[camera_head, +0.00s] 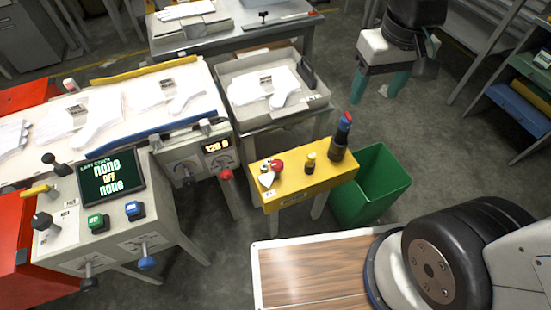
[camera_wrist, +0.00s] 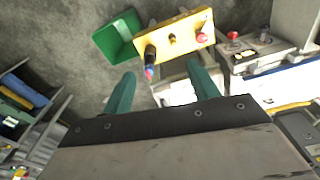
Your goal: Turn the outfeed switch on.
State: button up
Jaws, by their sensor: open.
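I cannot tell which control is the outfeed switch; the labels are too small to read. The control desk (camera_head: 125,243) at the left carries a green button (camera_head: 97,222), a blue button (camera_head: 135,209) and several levers and knobs. Its screen (camera_head: 111,177) reads "none", "OFF", "none". The yellow stand (camera_head: 290,194) in the middle holds a red knob (camera_head: 277,165), a small yellow and black knob (camera_head: 311,159) and a dark cylinder (camera_head: 338,149). My gripper (camera_head: 377,92), with teal fingers, is open and empty, up right of the stand. It also shows in the wrist view (camera_wrist: 164,82).
A green bin (camera_head: 381,184) stands right of the yellow stand. A grey tray (camera_head: 318,98) with white gloves stands behind the stand. The machine bed (camera_head: 203,84) at the left holds gloves. Shelves (camera_head: 520,108) line the right. Grey floor lies open between.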

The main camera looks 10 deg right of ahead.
jog(key=w+a+f+n, duration=0.1)
jog(key=w+a+f, duration=0.3)
jog(key=w+f, duration=0.15)
jog(key=n+g, duration=0.1)
jog(key=n, duration=0.1)
send_over(277, 163)
notch_tip(277, 163, down, 22)
jog(key=shift+d+f, duration=0.15)
jog(key=shift+n, duration=0.3)
notch_tip(277, 163, down, 8)
jog(key=shift+f, duration=0.2)
jog(key=c, duration=1)
